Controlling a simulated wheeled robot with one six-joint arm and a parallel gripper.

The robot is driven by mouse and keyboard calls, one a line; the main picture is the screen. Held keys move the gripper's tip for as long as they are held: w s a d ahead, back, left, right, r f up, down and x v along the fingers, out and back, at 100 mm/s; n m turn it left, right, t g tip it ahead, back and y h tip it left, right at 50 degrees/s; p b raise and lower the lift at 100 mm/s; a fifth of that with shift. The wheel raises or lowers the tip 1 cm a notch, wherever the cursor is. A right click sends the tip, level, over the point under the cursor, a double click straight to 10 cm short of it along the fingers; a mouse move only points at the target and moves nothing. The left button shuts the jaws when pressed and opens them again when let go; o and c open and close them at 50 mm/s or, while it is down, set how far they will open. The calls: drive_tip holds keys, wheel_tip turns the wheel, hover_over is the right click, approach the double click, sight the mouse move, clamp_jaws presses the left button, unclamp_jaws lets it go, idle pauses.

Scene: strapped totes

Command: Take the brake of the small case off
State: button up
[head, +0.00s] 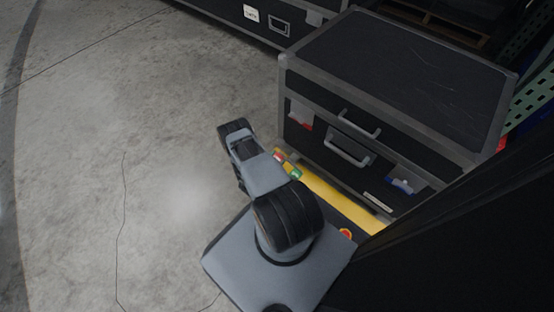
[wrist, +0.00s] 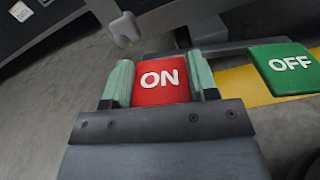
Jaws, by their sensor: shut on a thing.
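The small case (head: 400,75) is black with grey metal edges and two handles, and stands at the right in the head view. At its lower left are a red brake tab (head: 278,155) and a green brake tab (head: 295,174). In the wrist view the red tab (wrist: 162,82) reads ON and the green tab (wrist: 290,68) reads OFF. My gripper (wrist: 163,88) is shut on the red ON tab, with a pale green finger on each side. The green OFF tab is to the right, apart from the fingers. In the head view my arm hides the fingers.
A yellow strip (head: 335,200) runs along the case's lower front. Another dark case (head: 235,12) stands behind at the top. A green perforated rack (head: 535,35) and a dark surface (head: 450,240) are at the right. Concrete floor at the left is clear.

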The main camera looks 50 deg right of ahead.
drive_tip(key=shift+r, duration=0.1)
drive_tip(key=o, duration=1.3)
drive_tip(key=shift+a, duration=0.1)
drive_tip(key=a+p, duration=0.3)
drive_tip(key=a, duration=1)
drive_tip(key=shift+a, duration=0.35)
